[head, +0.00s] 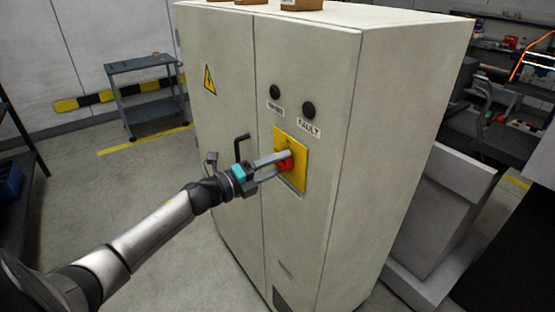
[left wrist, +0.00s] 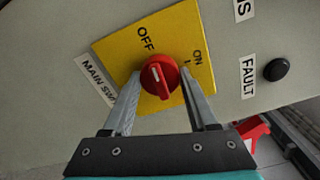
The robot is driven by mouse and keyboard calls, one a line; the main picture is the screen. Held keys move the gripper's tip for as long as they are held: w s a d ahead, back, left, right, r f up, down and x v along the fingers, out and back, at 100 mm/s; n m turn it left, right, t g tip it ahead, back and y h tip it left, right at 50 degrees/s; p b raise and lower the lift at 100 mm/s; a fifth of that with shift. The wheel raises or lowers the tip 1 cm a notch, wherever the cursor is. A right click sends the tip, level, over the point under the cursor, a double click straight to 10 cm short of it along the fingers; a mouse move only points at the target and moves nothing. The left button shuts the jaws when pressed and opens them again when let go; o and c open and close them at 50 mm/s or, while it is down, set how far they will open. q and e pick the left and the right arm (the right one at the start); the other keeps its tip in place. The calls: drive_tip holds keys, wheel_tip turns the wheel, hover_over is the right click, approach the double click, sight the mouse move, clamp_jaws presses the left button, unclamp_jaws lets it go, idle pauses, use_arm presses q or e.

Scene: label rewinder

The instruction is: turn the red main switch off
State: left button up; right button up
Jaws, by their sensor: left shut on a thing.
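The red main switch (head: 284,162) sits on a yellow plate (head: 298,181) on the front of a pale cabinet. In the left wrist view the switch is a round red knob (left wrist: 160,76) with a raised ridge. A pale mark at the ridge's upper end points roughly toward the OFF label (left wrist: 146,38); the ON label (left wrist: 197,55) is to the right. My left gripper (head: 287,160) reaches the switch, with its two fingers on either side of the knob, shut on it. The fingers hide part of the switch in the head view. My right gripper is not in view.
The cabinet (head: 300,60) has two dark round indicators above the plate and a dark door handle (head: 241,147) left of my gripper. A grey trolley (head: 143,93) stands at the back left. Grey machinery (head: 450,205) is right of the cabinet. Floor left of the cabinet is clear.

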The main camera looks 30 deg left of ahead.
use_arm(q)
drive_tip(key=shift+n, duration=0.5)
drive_tip(key=o, duration=1.4)
drive_tip(key=shift+s, duration=0.1)
drive_tip(key=v, duration=1.5)
